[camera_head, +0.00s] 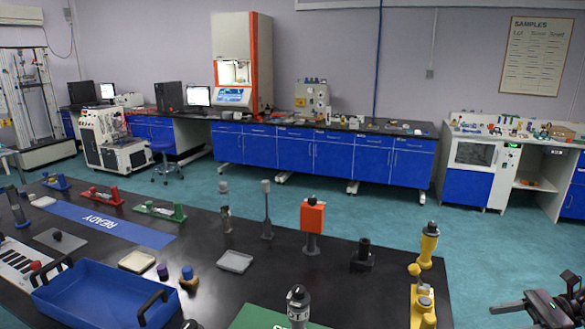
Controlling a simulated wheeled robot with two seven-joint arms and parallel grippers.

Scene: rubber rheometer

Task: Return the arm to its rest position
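One dark gripper, my right one (508,306), is at the lower right corner, out past the right edge of the black table (345,300) and over the teal floor. Its fingers point left and touch none of the table's objects. Their gap is too small and dark to make out. My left gripper does not show in this view.
A blue tray (100,302) with black handles stands at the table's front left. An orange-topped stand (312,217), a black holder (363,256) and yellow devices (428,245) stand along the far and right edges. The floor (480,250) right of the table is clear.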

